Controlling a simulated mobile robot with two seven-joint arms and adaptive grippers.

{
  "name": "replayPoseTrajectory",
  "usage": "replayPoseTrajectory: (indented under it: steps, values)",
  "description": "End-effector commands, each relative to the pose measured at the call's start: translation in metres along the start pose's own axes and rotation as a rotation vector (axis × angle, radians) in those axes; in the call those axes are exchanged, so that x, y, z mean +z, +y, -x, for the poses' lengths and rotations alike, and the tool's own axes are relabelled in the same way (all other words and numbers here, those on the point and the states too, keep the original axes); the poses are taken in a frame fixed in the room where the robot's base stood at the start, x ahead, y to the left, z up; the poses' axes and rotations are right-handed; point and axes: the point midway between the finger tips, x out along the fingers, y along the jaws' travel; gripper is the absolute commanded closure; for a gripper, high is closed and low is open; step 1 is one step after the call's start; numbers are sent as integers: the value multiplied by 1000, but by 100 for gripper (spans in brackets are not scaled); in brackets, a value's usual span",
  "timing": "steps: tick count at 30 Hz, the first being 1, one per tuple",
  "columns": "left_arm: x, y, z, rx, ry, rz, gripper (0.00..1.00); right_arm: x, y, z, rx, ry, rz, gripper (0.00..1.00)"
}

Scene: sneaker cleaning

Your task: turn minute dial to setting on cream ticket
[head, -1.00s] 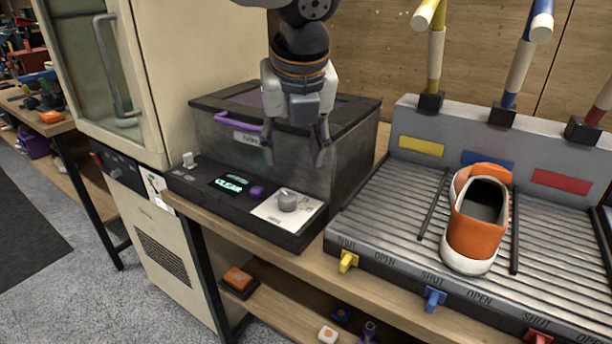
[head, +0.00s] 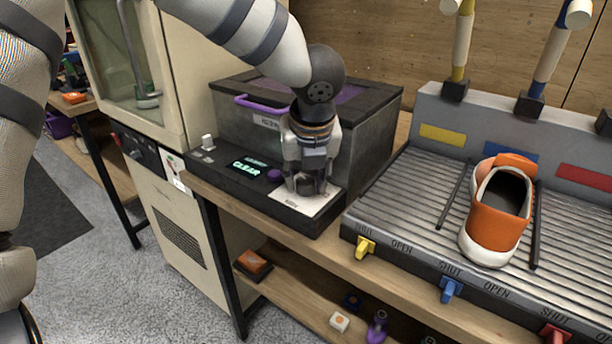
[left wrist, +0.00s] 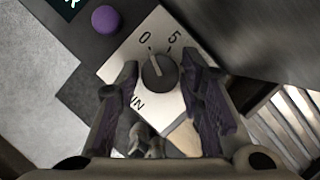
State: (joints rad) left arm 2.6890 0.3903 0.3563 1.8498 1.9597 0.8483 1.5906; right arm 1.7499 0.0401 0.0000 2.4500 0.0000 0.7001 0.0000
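The minute dial (left wrist: 160,72) is a grey round knob on a pale plate (head: 318,204) marked 0 and 5. In the left wrist view its pointer appears to be on the 0 side. My left gripper (head: 306,188) is lowered over the plate and mostly hides the dial in the head view. In the left wrist view my left gripper (left wrist: 161,78) is open, with one finger either side of the dial; contact is not clear. A small pale card (head: 174,168) hangs by the cabinet corner, its writing too small to read. My right gripper is out of view.
The dark control box has a lit CLEAR display (head: 246,168), a purple button (head: 275,175) and a pale switch (head: 208,141). A lidded grey bin (head: 370,130) stands close behind. An orange sneaker (head: 497,215) sits on the ribbed rack (head: 400,215) to the right.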

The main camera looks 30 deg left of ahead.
Motion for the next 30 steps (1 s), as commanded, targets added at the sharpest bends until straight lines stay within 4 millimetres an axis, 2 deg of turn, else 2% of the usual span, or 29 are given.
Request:
replayPoseTrajectory:
  steps: [1, 3, 11, 17, 30]
  values:
    - [0, 0, 0, 0, 0, 0, 83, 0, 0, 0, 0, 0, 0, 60]
    - [0, 0, 0, 0, 0, 0, 99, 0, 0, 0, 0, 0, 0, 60]
    - [0, 0, 0, -5, 0, -12, 99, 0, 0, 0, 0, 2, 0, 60]
    - [0, 1, 1, -36, -1, -84, 99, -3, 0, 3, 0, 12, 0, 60]
    - [0, 3, 0, -185, 2, -438, 99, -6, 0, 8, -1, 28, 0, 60]
